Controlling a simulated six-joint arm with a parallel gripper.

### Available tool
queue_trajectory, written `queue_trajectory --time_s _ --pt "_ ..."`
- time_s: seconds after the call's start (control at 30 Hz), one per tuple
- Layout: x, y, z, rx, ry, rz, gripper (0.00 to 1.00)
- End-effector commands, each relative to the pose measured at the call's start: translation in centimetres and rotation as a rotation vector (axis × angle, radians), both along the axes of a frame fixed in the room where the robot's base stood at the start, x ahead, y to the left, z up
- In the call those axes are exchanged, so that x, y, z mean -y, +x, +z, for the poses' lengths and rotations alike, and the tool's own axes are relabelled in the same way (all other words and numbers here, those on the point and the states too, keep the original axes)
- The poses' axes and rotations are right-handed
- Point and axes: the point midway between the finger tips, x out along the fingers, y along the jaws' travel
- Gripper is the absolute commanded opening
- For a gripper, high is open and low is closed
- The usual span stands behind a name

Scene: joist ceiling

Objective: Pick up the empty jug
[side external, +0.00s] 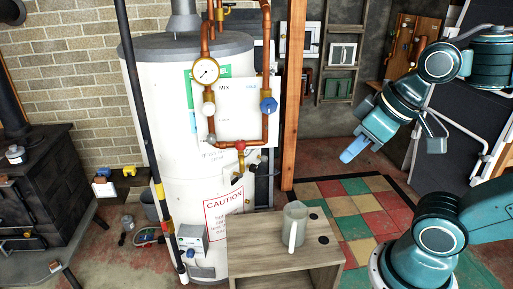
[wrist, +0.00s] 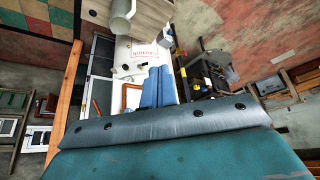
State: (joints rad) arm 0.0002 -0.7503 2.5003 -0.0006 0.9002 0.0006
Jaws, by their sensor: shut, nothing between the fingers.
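The jug (side external: 296,222) is a pale grey, upright vessel with a handle facing the camera. It stands on a small wooden table (side external: 258,242) in front of the white tank. In the wrist view the jug (wrist: 122,24) shows at the top, partly cut off, on the table top (wrist: 152,22). My gripper (side external: 349,156) is in the air, above and to the right of the jug in the side view, well apart from it. Its blue fingers (wrist: 158,86) are together and empty in the wrist view.
A tall white tank (side external: 165,130) with copper pipes and a gauge (side external: 206,71) stands behind the table. A wooden post (side external: 293,95) rises behind the jug. A black stove (side external: 35,190) is at the left. Coloured floor tiles (side external: 355,200) lie clear right of the table.

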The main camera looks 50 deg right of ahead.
Motion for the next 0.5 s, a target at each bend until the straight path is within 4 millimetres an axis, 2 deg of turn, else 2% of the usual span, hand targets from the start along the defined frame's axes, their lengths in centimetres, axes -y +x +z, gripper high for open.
queue_trajectory --time_s 0.13,0.17,0.5 --pt "0.00 0.01 0.00 0.000 0.000 0.000 0.00" --pt "0.01 0.01 0.00 0.000 0.000 0.000 0.04" --pt "0.01 0.02 0.01 0.000 0.000 0.000 0.71"
